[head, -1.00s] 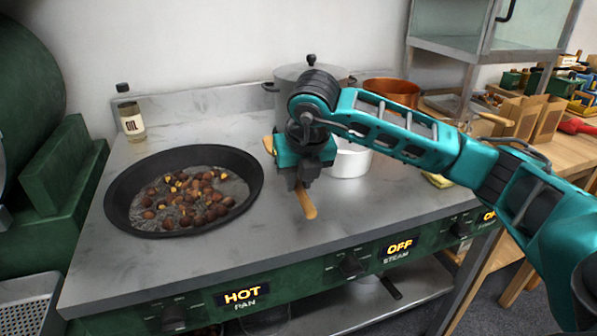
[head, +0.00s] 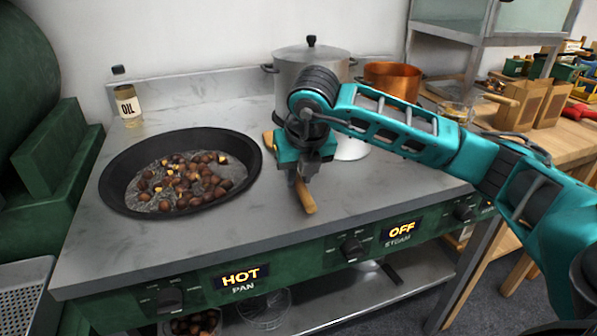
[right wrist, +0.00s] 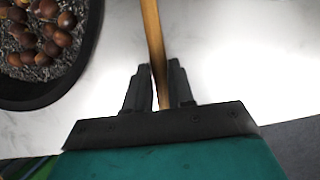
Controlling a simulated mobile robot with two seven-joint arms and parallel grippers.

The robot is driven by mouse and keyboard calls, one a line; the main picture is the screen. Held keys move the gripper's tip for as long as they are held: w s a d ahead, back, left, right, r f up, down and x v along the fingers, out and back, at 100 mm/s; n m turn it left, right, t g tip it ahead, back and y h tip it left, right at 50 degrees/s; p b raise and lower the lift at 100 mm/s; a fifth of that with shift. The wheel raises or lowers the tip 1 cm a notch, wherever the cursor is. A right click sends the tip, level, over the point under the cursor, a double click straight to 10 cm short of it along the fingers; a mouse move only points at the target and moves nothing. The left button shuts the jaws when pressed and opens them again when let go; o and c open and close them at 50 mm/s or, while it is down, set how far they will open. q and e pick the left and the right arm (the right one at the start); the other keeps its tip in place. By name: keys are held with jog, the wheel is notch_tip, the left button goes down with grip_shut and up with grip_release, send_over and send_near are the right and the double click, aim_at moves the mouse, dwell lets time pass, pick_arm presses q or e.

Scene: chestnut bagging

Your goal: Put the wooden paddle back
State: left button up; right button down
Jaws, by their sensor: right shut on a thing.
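The wooden paddle (head: 306,197) is at the middle of the steel counter, to the right of the pan. Its handle end sticks out below my right gripper (head: 300,178), and another wooden part shows behind the gripper. In the right wrist view the paddle's shaft (right wrist: 153,40) runs up between the two fingers. My right gripper (right wrist: 160,88) is shut on the paddle, at or just above the counter; I cannot tell whether the paddle touches it. The rest of the paddle is hidden by the gripper. My left gripper is not in view.
A black pan (head: 112,190) with chestnuts sits on the left of the counter (head: 165,240). An oil bottle (head: 127,100) stands behind it. The front counter strip is clear.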

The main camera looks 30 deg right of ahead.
jog(key=shift+f, duration=0.25)
jog(key=c, duration=0.9)
grip_release()
jog(key=p+v, duration=0.2)
jog(key=v, duration=1.1)
